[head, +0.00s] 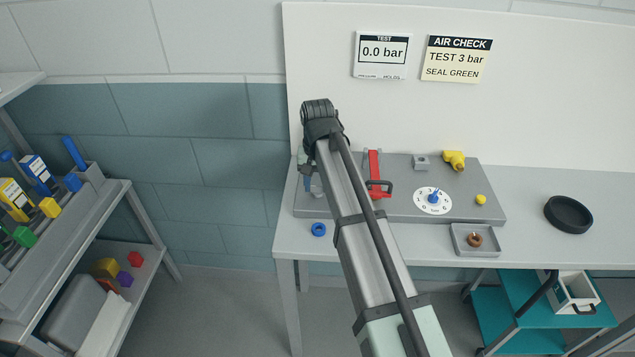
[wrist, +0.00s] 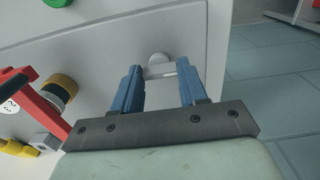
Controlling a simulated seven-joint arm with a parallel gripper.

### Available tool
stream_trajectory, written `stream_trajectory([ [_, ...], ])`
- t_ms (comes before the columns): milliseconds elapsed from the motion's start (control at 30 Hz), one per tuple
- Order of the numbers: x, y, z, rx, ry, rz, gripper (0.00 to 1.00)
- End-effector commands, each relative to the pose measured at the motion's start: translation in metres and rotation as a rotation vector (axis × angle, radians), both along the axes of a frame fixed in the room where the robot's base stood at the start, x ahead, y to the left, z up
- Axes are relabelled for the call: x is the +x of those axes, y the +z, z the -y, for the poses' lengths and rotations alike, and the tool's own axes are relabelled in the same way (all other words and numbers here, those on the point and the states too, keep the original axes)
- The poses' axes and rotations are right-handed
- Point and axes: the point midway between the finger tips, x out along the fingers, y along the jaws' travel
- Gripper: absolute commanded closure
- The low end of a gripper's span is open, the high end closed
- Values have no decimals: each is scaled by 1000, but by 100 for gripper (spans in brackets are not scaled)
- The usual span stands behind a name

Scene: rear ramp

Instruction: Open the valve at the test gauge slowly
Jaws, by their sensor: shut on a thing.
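The test gauge (head: 382,52) on the white back panel reads 0.0 bar. My gripper (head: 312,184) is at the left end of the grey plate (head: 400,211), partly hidden by my arm in the head view. In the wrist view, the blue fingers of my gripper (wrist: 160,88) are closed about a small pale grey bar (wrist: 160,71) with a round whitish knob (wrist: 158,60) at its far side. It looks like a valve handle, but its link to the gauge does not show. A red lever clamp (head: 375,175) stands to its right.
The plate also carries a white dial with a blue knob (head: 433,197) and a yellow fitting (head: 453,160). A blue ring (head: 318,229), a small tray (head: 461,249) with a copper-coloured ring and a black bowl (head: 568,214) are on the bench. A shelf rack (head: 75,235) stands left.

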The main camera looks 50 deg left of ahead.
Motion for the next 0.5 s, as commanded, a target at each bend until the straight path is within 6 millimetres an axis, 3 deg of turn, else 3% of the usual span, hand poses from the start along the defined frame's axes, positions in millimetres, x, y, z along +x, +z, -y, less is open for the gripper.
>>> stream_trajectory([
  [167, 0, 0, 0, -1, 26, 1, 88],
  [500, 0, 0, 0, -1, 290, 0, 88],
])
